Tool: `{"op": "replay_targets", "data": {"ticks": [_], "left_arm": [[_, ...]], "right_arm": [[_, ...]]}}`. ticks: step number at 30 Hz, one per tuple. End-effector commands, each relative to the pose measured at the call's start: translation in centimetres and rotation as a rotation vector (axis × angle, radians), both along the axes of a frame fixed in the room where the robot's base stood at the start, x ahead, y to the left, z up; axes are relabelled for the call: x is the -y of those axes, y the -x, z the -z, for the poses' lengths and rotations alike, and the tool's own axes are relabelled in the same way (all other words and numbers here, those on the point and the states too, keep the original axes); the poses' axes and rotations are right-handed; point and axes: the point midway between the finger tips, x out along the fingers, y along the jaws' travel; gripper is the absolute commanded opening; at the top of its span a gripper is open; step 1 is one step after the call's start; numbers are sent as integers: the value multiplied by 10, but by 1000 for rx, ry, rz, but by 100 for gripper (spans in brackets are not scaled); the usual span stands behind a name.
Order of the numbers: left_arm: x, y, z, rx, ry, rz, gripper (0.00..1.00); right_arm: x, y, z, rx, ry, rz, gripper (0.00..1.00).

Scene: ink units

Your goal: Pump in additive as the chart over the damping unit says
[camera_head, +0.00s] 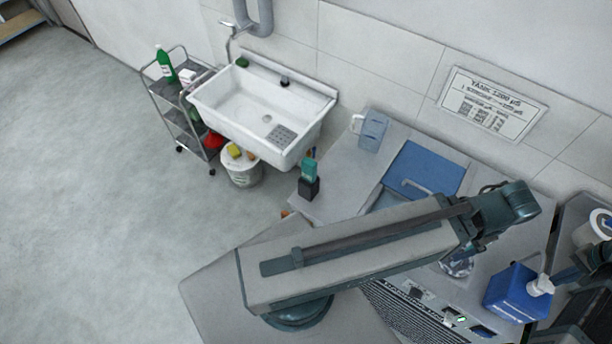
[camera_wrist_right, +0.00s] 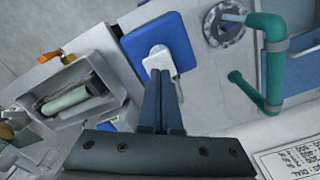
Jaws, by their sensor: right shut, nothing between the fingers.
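A corner of a printed sheet (camera_wrist_right: 292,160) shows in the right wrist view. A blue additive container (camera_head: 515,292) with a white pump head (camera_head: 541,285) stands on the unit's top at lower right. My right gripper (camera_head: 561,277) is at the pump head, shut and empty. In the right wrist view its fingertips (camera_wrist_right: 160,76) overlap the near side of the white pump head (camera_wrist_right: 158,60); contact is unclear. My left gripper is not in view.
A blue lid (camera_head: 425,168) and a blue-grey jug (camera_head: 370,131) are on the grey counter. My arm link crosses the front. A sink (camera_head: 265,108), trolley (camera_head: 168,95) and white bucket (camera_head: 241,171) stand left. A teal pipe (camera_wrist_right: 265,65) is right in the wrist view.

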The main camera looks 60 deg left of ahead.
Motion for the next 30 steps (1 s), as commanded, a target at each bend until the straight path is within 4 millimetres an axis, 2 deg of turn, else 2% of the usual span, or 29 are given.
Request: {"op": "replay_targets", "data": {"ticks": [11,30], "left_arm": [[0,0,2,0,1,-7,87],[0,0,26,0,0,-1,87]], "right_arm": [[0,0,2,0,0,0,0],[0,0,26,0,0,0,0]]}}
